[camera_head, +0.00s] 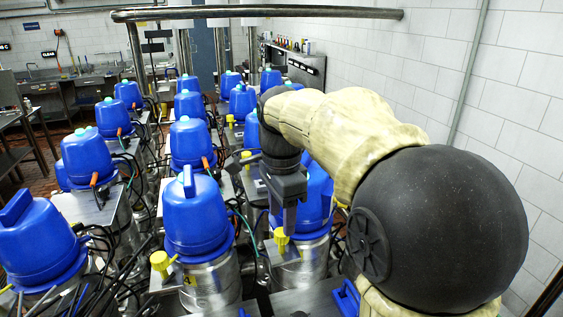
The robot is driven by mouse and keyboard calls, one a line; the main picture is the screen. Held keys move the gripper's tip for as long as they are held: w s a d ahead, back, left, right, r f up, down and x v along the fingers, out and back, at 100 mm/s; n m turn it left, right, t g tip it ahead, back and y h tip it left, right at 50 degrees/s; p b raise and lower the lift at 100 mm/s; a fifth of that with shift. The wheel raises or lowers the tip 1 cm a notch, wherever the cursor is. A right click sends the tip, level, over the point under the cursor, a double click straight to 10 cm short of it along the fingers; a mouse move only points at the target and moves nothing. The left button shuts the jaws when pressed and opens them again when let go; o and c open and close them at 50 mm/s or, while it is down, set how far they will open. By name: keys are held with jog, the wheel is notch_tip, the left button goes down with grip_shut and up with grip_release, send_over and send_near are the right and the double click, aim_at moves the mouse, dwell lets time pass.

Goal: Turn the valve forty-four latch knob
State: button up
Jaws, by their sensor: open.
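Blue-capped valves stand in rows on metal bodies. The front middle valve (197,218) has a yellow knob (160,263) low on its left side. Another yellow knob (281,240) sits low on the left of the blue valve (315,205) partly behind my gripper. My gripper (283,214) is open and points down, just above that second knob in the picture; I cannot tell the gap between them. No number forty-four is readable, so I cannot tell which valve bears it.
More blue valves (87,158) stand close on the left and behind, with loose dark cables (105,255) between them. A metal rail (255,13) crosses above at the back. A white tiled wall (510,110) closes the right side.

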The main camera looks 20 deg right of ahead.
aim_at(281, 231)
notch_tip(281, 231, up, 14)
jog(key=shift+f, duration=0.25)
dwell(0.6)
